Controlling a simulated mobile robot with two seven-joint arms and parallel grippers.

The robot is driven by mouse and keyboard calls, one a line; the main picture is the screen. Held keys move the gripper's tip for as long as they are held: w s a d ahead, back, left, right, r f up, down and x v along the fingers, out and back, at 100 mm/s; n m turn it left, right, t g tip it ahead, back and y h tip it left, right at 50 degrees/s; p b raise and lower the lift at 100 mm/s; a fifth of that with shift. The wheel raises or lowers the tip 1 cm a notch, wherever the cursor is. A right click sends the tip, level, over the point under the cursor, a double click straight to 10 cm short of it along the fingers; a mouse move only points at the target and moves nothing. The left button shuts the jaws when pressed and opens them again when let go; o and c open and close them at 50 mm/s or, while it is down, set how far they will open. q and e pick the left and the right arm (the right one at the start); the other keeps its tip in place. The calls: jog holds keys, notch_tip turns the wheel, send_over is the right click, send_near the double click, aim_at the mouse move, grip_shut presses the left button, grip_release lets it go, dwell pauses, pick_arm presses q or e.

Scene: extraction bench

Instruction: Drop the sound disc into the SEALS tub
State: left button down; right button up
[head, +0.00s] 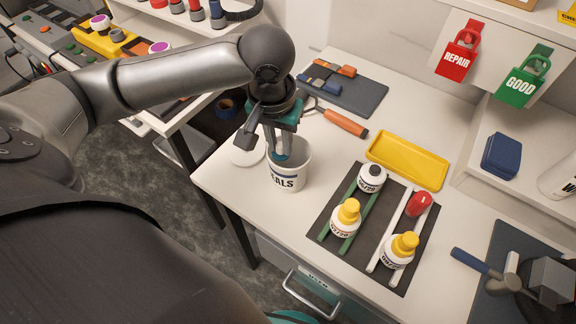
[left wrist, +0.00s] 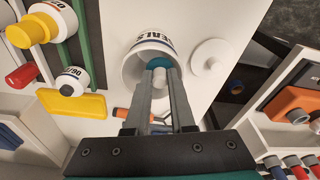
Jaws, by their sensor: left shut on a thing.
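The white SEALS tub (head: 287,183) stands open at the bench's left edge. My left gripper (head: 283,150) points down over it, with its fingertips at or inside the tub's mouth. The gripper is shut on a teal disc (head: 279,157), which is partly hidden by the fingers. In the left wrist view the disc (left wrist: 159,63) shows between the fingertips, against the open mouth of the tub (left wrist: 132,70). A pale piece shows just below the disc there; I cannot tell what it is. My right gripper cannot be made out.
A white round lid (head: 247,153) lies beside the tub. An orange-handled tool (head: 345,123) lies behind it. A yellow tray (head: 408,160) and a dark mat (head: 335,243) with several bottles are to the right. REPAIR (head: 458,58) and GOOD (head: 521,86) tags hang at the back.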

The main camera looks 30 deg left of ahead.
pick_arm(q)
jog(key=c, duration=0.7)
grip_release()
jog(key=shift+r, duration=0.1)
jog(key=r+p, duration=0.1)
jog(key=r, duration=0.4)
jog(key=s+r+p, duration=0.1)
jog(key=r, duration=0.4)
jog(key=s+r+p, duration=0.1)
jog(key=r+p, duration=0.1)
jog(key=r, duration=0.3)
jog(key=shift+s+d, duration=0.1)
jog(key=shift+d, duration=0.1)
jog(key=shift+s+f, duration=0.1)
